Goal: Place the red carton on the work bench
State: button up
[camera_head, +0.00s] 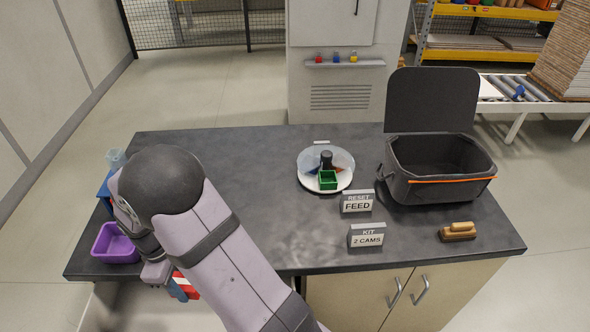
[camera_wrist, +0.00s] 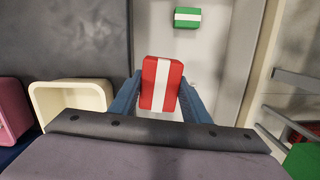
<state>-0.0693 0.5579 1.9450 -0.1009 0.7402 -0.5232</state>
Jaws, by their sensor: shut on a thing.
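The red carton (camera_wrist: 149,83) with a white stripe is between the two blue fingers of my gripper (camera_wrist: 160,80) in the wrist view. My gripper is shut on it. In the head view the red carton (camera_head: 188,291) shows only in part, below the front left edge of the work bench (camera_head: 240,165); my arm hides the rest. The bench has a dark grey top, which also shows at the left of the wrist view (camera_wrist: 65,38). In the wrist view the carton is to the right of the bench edge, over a pale surface.
A green carton (camera_wrist: 187,18) lies on the pale surface. A purple bin (camera_head: 115,243) stands at the bench's left end. A white round tray (camera_head: 326,185), two signs (camera_head: 357,203), a dark open case (camera_head: 438,187) and a brush (camera_head: 458,231) stand further right. The bench's middle left is clear.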

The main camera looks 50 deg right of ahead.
jog(key=w+d+r+p, duration=0.4)
jog(key=w+r, duration=0.1)
jog(key=r, duration=0.3)
jog(key=n+t+b, duration=0.2)
jog(key=n+b, duration=0.4)
jog(key=n, duration=0.9)
send_over(239, 196)
jog(key=shift+a+f+p, duration=0.15)
jog(key=shift+f+p, duration=0.55)
jog(key=shift+f, duration=1.6)
jog(key=shift+a+f+p, duration=0.1)
jog(key=shift+f+p, duration=0.6)
jog(key=shift+f, duration=1.6)
jog(key=o, duration=1)
jog(key=shift+f, duration=0.15)
jog(key=shift+o, duration=0.2)
